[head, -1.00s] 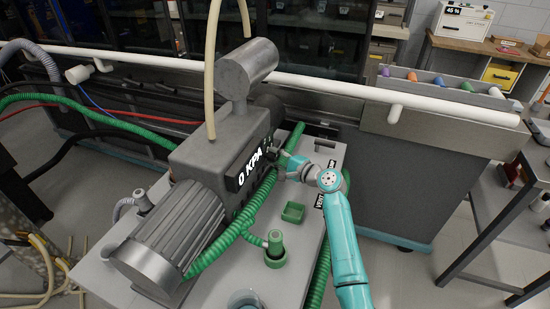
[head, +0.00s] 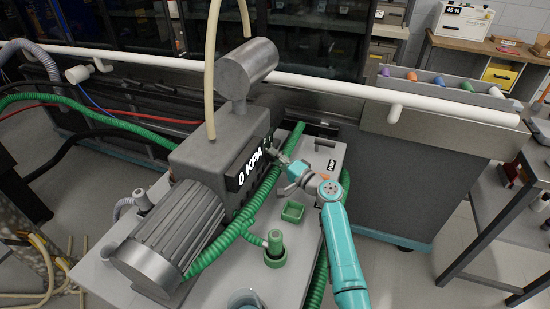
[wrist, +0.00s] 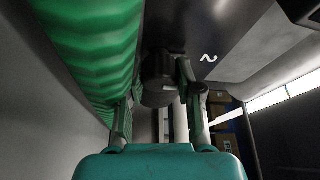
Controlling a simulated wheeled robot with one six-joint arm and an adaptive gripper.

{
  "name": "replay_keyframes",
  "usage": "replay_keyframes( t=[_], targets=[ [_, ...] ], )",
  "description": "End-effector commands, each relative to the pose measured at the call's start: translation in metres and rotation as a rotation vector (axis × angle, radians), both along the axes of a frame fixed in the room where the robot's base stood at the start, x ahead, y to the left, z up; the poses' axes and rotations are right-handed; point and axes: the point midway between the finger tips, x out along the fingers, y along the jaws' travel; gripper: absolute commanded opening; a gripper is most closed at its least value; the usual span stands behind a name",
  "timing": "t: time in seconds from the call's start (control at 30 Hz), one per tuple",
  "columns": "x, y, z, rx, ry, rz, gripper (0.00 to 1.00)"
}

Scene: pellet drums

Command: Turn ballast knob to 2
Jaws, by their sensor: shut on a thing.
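The ballast knob (wrist: 158,85) is a dark round knob in the wrist view, seen between my two fingers. A white numeral 2 (wrist: 208,58) is printed on the dark panel to its upper right. My gripper (wrist: 156,100) is shut on the knob, one finger on each side. The knob's pointer mark cannot be made out. The knob is too small to make out there.
A ribbed green hose (wrist: 95,45) runs close along the left of my gripper. In the head view a green tray (head: 292,212) and a green fitting (head: 275,247) sit on the grey cart top (head: 225,270). A white rail (head: 330,86) runs behind.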

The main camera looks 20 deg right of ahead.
Motion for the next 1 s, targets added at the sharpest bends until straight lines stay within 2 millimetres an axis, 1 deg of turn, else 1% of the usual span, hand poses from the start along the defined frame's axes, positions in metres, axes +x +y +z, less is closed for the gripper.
replay_keyframes(
  t=[0.33,0.37,0.4,0.43,0.47,0.8,0.87,1.0],
  targets=[
    [-0.001,0.0,-0.002,-0.003,0.001,0.001,0.0],
    [-0.001,0.0,-0.002,-0.003,0.001,0.001,0.38],
    [-0.001,0.0,-0.002,-0.003,0.001,0.001,0.48],
    [-0.001,0.0,-0.002,-0.003,0.001,0.001,0.55],
    [-0.001,0.0,-0.002,-0.003,0.001,0.001,0.6],
    [-0.002,-0.001,-0.001,-0.002,0.0,0.001,0.6],
    [-0.005,-0.003,-0.001,-0.003,-0.002,0.0,0.6],
    [-0.021,-0.013,-0.004,-0.003,0.001,-0.002,0.6]
  ],
)
